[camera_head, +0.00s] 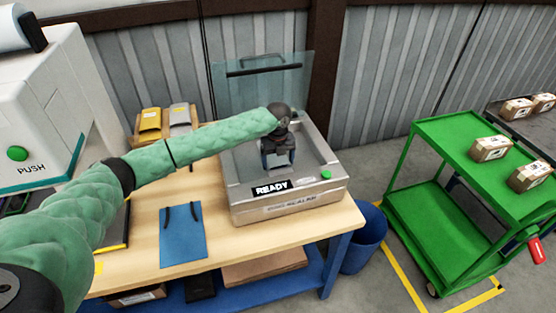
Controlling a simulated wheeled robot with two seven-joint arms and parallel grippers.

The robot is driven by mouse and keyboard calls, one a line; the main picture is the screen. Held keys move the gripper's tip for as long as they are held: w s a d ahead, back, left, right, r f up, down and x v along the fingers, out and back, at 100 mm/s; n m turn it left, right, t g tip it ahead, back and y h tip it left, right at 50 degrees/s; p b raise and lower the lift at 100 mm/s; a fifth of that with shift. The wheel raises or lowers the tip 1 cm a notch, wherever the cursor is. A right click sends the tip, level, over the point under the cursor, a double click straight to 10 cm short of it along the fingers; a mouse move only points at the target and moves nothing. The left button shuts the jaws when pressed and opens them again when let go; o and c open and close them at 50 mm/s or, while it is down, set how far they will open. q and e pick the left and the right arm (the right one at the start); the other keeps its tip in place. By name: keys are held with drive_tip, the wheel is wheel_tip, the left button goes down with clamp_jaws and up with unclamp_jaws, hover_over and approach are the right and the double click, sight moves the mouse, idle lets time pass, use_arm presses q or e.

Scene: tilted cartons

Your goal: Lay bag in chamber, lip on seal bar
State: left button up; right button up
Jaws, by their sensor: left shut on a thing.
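A vacuum sealer (325,184) with a silver body stands on the wooden table, its clear lid (262,90) raised at the back. Its front panel reads READY, with a green button at the right. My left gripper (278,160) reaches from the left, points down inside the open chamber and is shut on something. The held thing is mostly hidden by the gripper, so I cannot tell the bag's shape or whether its lip touches the seal bar. The seal bar cannot be made out. My right gripper is not in view.
A blue flat item with dark straps (182,236) lies on the table (233,250) left of the sealer. Yellow and grey packets (150,120) sit in a tray behind. A white PUSH machine (45,95) stands at left, a green cart (440,135) with cartons at right.

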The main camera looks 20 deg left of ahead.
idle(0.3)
use_arm(q)
drive_tip(key=o, duration=0.9)
drive_tip(key=shift+c, duration=0.8)
